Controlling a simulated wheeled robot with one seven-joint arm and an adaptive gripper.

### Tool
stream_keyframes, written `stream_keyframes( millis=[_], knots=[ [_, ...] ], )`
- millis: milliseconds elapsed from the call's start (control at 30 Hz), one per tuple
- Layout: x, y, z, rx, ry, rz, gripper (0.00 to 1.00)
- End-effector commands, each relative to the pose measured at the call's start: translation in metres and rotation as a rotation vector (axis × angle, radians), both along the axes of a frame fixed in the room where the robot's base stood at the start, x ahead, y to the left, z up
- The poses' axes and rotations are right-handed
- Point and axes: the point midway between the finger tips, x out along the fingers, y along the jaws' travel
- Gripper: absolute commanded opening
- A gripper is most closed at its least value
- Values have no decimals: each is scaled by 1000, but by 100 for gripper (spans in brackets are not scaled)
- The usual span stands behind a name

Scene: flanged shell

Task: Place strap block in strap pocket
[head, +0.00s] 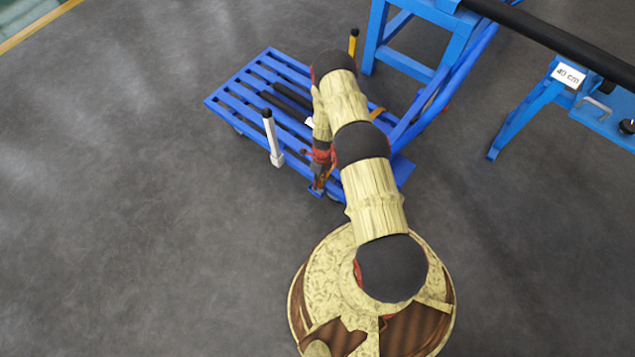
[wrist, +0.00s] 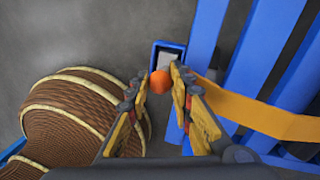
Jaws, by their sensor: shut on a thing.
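My gripper (wrist: 159,76) is shut on a small orange, rounded-looking piece, which I take to be the strap block (wrist: 160,84). The strap pocket (wrist: 156,50), a blue rectangular frame with a grey inside, lies just beyond the fingertips in the wrist view. The block overlaps the pocket's near part in the picture; I cannot tell whether it is above or inside it. An orange strap (wrist: 265,116) runs from the right edge to behind the right finger. In the head view my gripper (head: 319,184) points down at the cart's near corner.
The blue slatted cart (head: 239,88) carries dark bars (head: 287,97) and a white post with a black top (head: 272,135). A yellow post (head: 353,42) stands at its far side. Blue stands (head: 520,120) are at right. The floor at left is clear.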

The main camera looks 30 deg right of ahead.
Motion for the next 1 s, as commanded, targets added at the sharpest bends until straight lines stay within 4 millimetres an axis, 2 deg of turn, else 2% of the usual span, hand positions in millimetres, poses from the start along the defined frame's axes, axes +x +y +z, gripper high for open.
stream_keyframes(
  millis=[333, 667, 833, 1000],
  knots=[
    [0, 0, -1, 0, 0, 0, 40],
    [0, 0, 1, 1, 1, 0, 40],
    [2, -3, 20, -1, -1, 0, 40],
    [6, -8, 56, 0, -1, 0, 40]
  ],
)
